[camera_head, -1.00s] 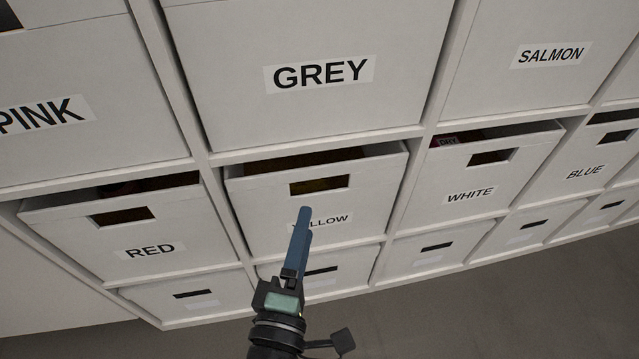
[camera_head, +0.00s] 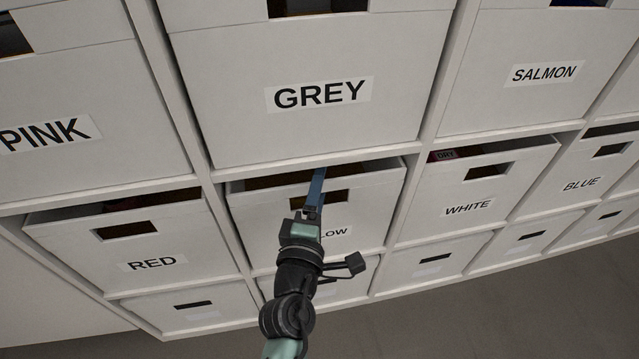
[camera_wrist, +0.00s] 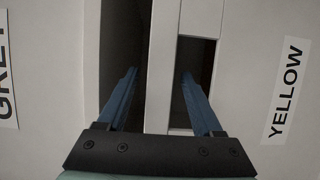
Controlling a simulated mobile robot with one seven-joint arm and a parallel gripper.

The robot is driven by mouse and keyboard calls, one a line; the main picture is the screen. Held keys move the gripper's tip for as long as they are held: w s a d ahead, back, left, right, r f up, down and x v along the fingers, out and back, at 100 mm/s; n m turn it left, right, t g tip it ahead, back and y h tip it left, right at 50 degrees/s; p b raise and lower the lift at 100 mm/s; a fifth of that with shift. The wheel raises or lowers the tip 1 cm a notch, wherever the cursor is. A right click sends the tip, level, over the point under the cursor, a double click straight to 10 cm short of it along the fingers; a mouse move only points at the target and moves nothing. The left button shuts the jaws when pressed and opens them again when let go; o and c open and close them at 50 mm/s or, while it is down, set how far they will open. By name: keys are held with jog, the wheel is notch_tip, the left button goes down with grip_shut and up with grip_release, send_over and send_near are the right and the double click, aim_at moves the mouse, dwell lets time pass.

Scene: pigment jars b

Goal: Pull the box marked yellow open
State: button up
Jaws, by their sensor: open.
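The white box marked YELLOW (camera_head: 262,218) sits in the middle of the shelf, with a dark gap above its front's top edge. Its label is partly hidden behind my gripper in the head view; the full label (camera_wrist: 285,90) shows in the wrist view. My gripper (camera_head: 318,173) is open at the top of its front panel. In the wrist view, the blue fingers (camera_wrist: 159,77) lie either side of the panel's top strip (camera_wrist: 161,55). The left finger reaches into the gap, the right one into the handle slot (camera_wrist: 198,55). Contact cannot be told.
The box marked GREY (camera_head: 300,130) is directly above. RED (camera_head: 180,240) stands to the left and WHITE (camera_head: 430,195) to the right, both with gaps above their fronts. A white shelf board (camera_head: 390,139) runs just above the yellow box. Smaller boxes lie below.

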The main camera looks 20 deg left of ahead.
jog(key=shift+w, duration=0.15)
grip_shut()
dwell(0.4)
dwell(1.0)
